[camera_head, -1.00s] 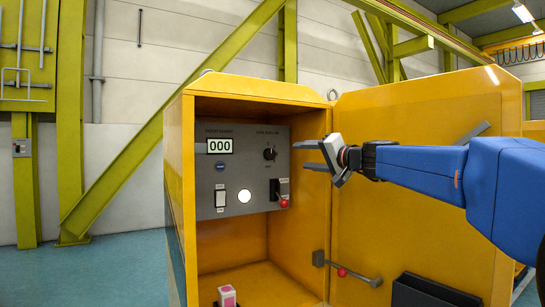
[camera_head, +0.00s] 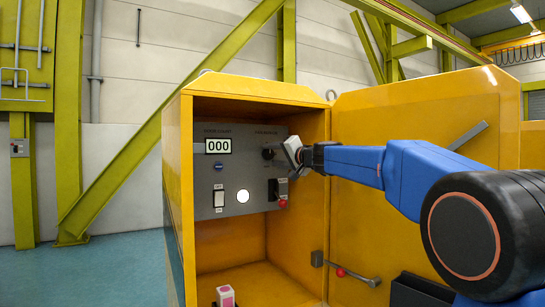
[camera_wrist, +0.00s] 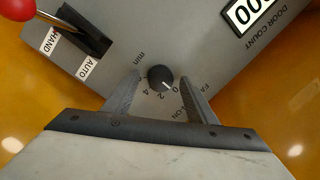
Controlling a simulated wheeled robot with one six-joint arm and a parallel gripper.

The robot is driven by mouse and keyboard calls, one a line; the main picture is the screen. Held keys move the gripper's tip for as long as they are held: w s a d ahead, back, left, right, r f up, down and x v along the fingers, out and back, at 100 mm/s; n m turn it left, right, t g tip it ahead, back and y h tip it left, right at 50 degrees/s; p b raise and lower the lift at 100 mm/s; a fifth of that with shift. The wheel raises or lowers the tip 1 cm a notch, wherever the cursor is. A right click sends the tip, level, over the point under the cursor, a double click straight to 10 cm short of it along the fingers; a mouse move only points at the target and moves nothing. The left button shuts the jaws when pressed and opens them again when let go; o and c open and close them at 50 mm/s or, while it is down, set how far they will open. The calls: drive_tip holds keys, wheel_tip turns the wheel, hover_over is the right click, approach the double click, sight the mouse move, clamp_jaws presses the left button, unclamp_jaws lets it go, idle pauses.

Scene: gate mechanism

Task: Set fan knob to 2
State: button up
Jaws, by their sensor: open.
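The fan knob (camera_wrist: 161,77) is round and black on the grey control panel (camera_wrist: 220,65), with 0, 2, 4 and "min" marked around it. Its white line points toward the 0. In the head view the knob (camera_head: 267,153) shows partly at the panel's upper right, at the tip of my gripper. My gripper (camera_wrist: 160,78) is open, with one finger on each side of the knob. Gaps show between the fingers and the knob in the wrist view. The finger tips are hard to make out in the head view.
The panel sits inside a yellow cabinet (camera_head: 179,190) with its door (camera_head: 400,180) open at the right. A HAND/AUTO lever (camera_wrist: 88,32) with a red ball (camera_wrist: 16,8) is near the gripper. A door count display (camera_head: 218,146) reads 000. A white rocker switch (camera_head: 219,199) is lower left.

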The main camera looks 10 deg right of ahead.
drive_tip(key=shift+w+a, duration=0.2)
drive_tip(key=shift+w, duration=0.25)
drive_tip(key=c, duration=1.1)
drive_tip(key=shift+o, duration=0.2)
drive_tip(key=shift+m, duration=0.3)
drive_tip(key=m, duration=0.4)
drive_tip(key=shift+t, duration=0.3)
drive_tip(key=shift+a+m, duration=0.1)
drive_tip(key=shift+m, duration=2.1)
